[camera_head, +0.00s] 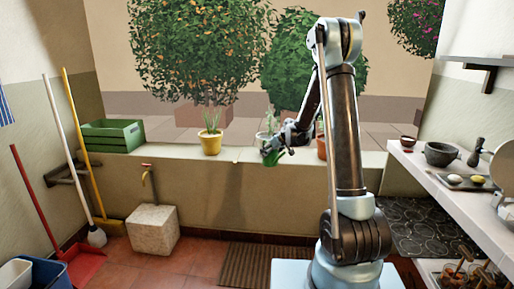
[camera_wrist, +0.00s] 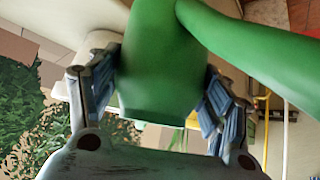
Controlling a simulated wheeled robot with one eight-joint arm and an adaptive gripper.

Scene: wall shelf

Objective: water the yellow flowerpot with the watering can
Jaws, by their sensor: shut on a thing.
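The yellow flowerpot (camera_head: 211,143) stands upright on the low wall's ledge, with a green plant in it. My gripper (camera_head: 283,144) is right of it, above the ledge. It is shut on the green watering can (camera_head: 271,156), small and partly hidden in the head view. In the wrist view the can (camera_wrist: 158,65) sits between both fingers of my gripper (camera_wrist: 155,88), and a long green part of it runs off to the upper right. A small yellow patch shows behind the can there; I cannot tell for certain that it is the pot. The can's spout tip is not clear.
A pale pot (camera_head: 262,138) with a plant stands just behind my gripper, and an orange pot (camera_head: 321,148) stands right of it. A green crate (camera_head: 112,135) is at the ledge's left end. The ledge between yellow pot and gripper looks clear.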

